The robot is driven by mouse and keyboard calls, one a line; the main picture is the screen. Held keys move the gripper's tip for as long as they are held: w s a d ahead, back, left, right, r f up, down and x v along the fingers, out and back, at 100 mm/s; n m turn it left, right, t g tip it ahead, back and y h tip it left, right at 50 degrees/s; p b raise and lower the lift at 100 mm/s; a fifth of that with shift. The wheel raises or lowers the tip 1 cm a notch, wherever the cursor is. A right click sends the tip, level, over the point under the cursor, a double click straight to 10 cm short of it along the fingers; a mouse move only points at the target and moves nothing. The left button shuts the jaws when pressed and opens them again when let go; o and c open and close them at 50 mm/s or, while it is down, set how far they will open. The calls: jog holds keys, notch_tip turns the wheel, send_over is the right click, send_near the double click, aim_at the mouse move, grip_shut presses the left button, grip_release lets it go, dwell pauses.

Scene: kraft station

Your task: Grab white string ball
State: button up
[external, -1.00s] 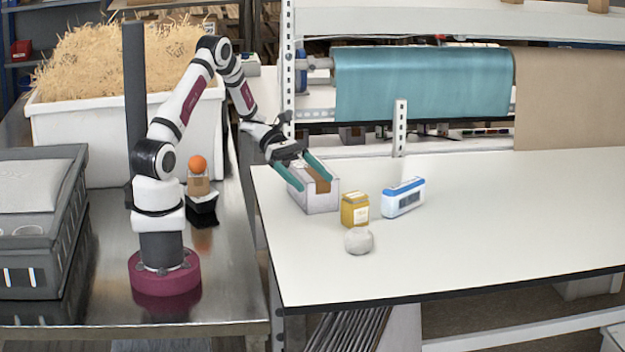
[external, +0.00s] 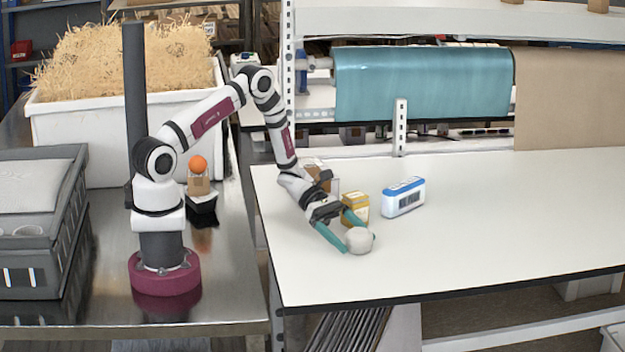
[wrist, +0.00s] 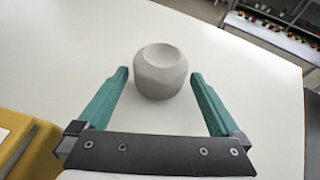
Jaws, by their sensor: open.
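The white string ball (external: 358,240) rests on the white table near its front edge, in front of the yellow box. In the wrist view the ball (wrist: 160,72) looks pale grey-white, with a round flat or dished top. My gripper (external: 360,243) is low over the table with its teal fingers open around the ball's near side. In the wrist view my gripper (wrist: 160,78) has one finger on each side of the ball, with gaps between the fingers and the ball. It holds nothing.
A yellow box (external: 355,207) stands close behind the ball; it also shows at the left in the wrist view (wrist: 32,140). A blue-and-white device (external: 403,198) stands further right. An open cardboard-grey box (external: 327,172) is partly hidden behind my arm. The table's right side is clear.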

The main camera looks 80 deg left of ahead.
jog(key=shift+w+d+f, duration=0.1)
jog(key=shift+w+d, duration=0.05)
jog(key=c, duration=1.3)
jog(key=shift+o, duration=0.2)
